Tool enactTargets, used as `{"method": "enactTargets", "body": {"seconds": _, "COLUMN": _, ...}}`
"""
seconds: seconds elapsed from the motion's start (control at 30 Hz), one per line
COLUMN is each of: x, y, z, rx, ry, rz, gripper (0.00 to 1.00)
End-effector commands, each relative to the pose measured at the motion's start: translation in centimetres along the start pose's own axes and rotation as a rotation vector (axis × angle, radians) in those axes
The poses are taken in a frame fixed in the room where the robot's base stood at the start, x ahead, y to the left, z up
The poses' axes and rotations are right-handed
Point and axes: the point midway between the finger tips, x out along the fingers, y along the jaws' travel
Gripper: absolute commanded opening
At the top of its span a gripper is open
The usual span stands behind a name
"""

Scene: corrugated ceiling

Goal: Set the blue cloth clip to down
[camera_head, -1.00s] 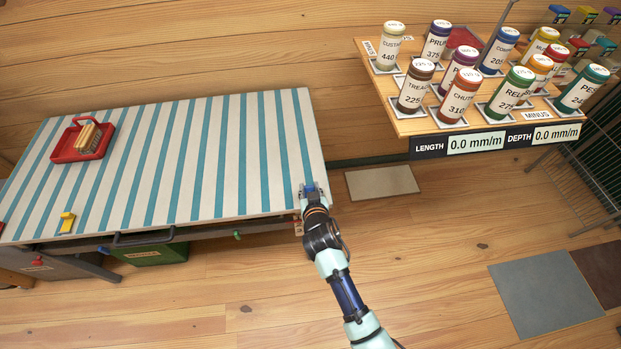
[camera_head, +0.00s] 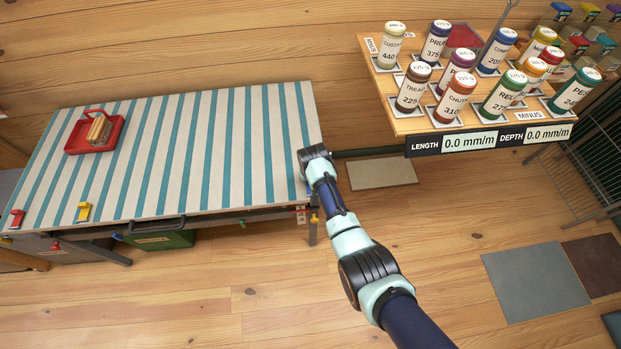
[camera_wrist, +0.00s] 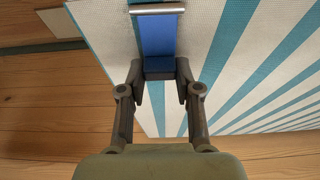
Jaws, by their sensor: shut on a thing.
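The blue cloth clip (camera_wrist: 159,38) shows in the wrist view at the edge of the striped cloth (camera_wrist: 205,40). It has a flat blue strip, a darker blue end block and a metal bar across its far end. My gripper (camera_wrist: 160,72) is shut on the end block, with one finger on each side. I cannot tell for certain whether the clip is up or down. In the head view my arm hides the clip and fingers at the table's front right corner; the striped cloth (camera_head: 180,150) covers the table.
A yellow clip (camera_head: 84,211) and a red clip (camera_head: 17,218) sit along the front edge. A red tray (camera_head: 78,140) holds a brush-like item at the back left. A green bin (camera_head: 165,239) is under the table. A shelf of jars (camera_head: 400,121) stands at the right.

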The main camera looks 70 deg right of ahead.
Motion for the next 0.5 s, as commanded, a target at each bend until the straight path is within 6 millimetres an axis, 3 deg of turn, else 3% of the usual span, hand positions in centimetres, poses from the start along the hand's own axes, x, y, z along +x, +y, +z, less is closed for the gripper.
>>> {"method": "enactTargets", "body": {"seconds": 0.5, "x": 0.52, "y": 0.03, "z": 0.09, "rx": 0.0, "ry": -0.06, "rz": 0.0, "gripper": 0.0}}
